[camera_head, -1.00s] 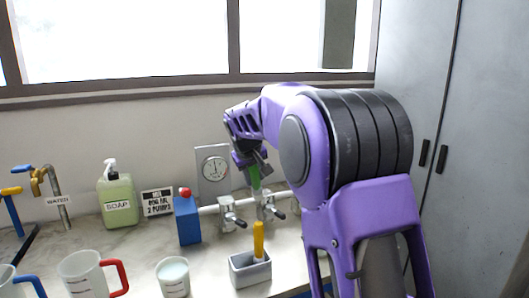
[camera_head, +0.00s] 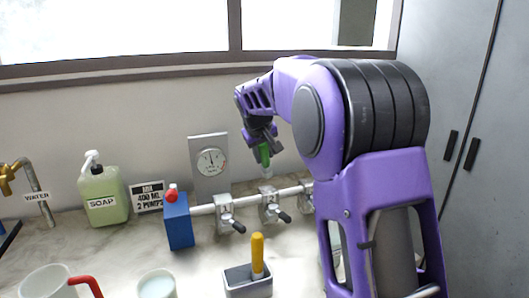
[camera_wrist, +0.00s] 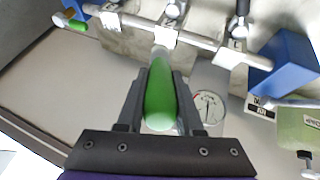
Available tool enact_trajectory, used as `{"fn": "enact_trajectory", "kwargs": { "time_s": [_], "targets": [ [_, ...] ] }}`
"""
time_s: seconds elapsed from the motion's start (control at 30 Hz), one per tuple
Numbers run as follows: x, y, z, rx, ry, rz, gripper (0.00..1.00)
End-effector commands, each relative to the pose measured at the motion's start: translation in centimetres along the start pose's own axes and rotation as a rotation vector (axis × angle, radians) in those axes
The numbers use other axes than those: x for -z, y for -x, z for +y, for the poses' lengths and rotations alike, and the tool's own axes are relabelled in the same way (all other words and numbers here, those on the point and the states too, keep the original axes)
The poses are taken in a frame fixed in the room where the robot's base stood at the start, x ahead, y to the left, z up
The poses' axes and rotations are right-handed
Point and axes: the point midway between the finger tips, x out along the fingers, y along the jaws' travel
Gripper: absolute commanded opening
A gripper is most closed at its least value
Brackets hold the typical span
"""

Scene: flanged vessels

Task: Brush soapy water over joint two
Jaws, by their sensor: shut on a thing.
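A pipe (camera_head: 245,201) runs along the bench from a blue box, with several clamped flange joints on it. The middle joint (camera_head: 269,208), which I take as joint two, also shows in the wrist view (camera_wrist: 165,37). My gripper (camera_head: 256,138) is shut on the green handle (camera_head: 263,155) of a brush, pointing down at the middle joint. In the wrist view the green handle (camera_wrist: 160,95) sits between the fingers, and its pale tip (camera_wrist: 160,52) is close to this joint; I cannot tell if they touch. The white cup (camera_head: 157,285) holds pale liquid.
The blue box (camera_head: 178,221) with a red cap stands left of the joints, before a gauge (camera_head: 211,161). A grey holder (camera_head: 240,283) with a yellow handle (camera_head: 257,252) stands in front. The soap bottle (camera_head: 104,195), water tap (camera_head: 35,182) and red-handled mug (camera_head: 50,284) are left.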

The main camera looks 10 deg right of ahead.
Motion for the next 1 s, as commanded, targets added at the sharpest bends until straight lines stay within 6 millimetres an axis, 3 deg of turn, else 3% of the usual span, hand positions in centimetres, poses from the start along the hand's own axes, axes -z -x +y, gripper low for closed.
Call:
{"fn": "enact_trajectory", "kwargs": {
  "time_s": [0.5,1.0],
  "targets": [
    [-2.4,-4.3,-1.6,0.0,0.0,0.0,0.0],
    [-2.6,-4.5,-1.8,0.0,0.0,0.0,0.0]
  ]
}}
